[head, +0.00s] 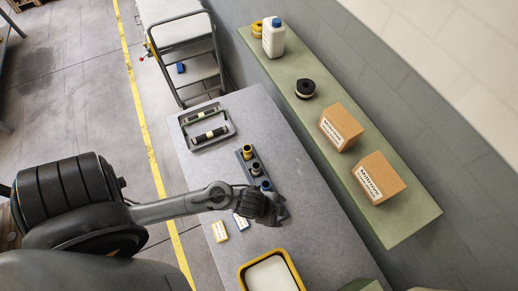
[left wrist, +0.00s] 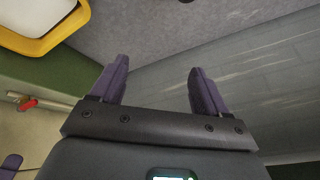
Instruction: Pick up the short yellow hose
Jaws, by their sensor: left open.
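A black piece (head: 256,168) and a blue piece (head: 266,186) stand in line nearer me. My left gripper (head: 282,209) is over the table just past the rack's near end, apart from the yellow piece. In the left wrist view my left gripper (left wrist: 158,70) has its two purple fingers wide apart with nothing between them. The hoses do not show in that view. My right gripper is not in view.
A grey tray (head: 184,126) with two dark rollers lies at the table's far end. A yellow-rimmed bin (head: 243,272) is at the near edge and shows in the left wrist view (left wrist: 45,45). A green shelf (head: 407,222) with boxes (head: 379,178) and a white bottle (head: 273,40) runs along the right.

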